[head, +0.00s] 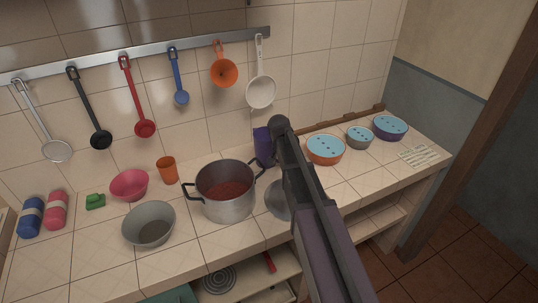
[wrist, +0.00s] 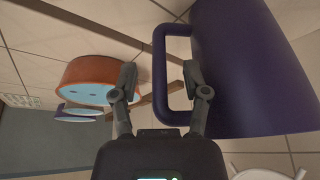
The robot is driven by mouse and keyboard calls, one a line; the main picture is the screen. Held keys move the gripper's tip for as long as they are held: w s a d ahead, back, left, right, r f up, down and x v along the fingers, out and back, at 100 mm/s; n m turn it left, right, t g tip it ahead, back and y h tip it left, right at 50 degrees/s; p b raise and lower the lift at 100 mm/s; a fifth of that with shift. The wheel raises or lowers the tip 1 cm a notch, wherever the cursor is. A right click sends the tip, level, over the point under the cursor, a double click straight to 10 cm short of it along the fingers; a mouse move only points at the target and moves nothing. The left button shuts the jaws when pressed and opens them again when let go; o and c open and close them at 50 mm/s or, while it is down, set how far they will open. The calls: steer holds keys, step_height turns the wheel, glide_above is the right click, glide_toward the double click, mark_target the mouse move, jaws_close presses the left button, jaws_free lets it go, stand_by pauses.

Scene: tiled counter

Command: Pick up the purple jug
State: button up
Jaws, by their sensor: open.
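The purple jug (head: 262,144) stands at the back of the counter by the tiled wall, behind the steel pot's right side. My arm covers its right part in the head view. In the wrist view the jug's body (wrist: 245,70) fills the right side, with its squared handle (wrist: 160,75) pointing left. My gripper (wrist: 159,74) is open, one finger on each side of the handle's bar. The right finger appears to be in the gap between bar and body. I cannot tell whether either finger touches. The fingers are hidden behind my arm in the head view.
A steel pot (head: 228,205) with red contents stands left of my arm. Lidded bowls, the nearest orange (head: 325,152), stand to the right. An orange cup (head: 167,170), a pink bowl (head: 129,187) and a grey bowl (head: 148,232) are left. Utensils hang from a wall rail (head: 150,50).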

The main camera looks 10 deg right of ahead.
steer(key=shift+b+x, duration=0.6)
steer(key=shift+x, duration=0.4)
jaws_close()
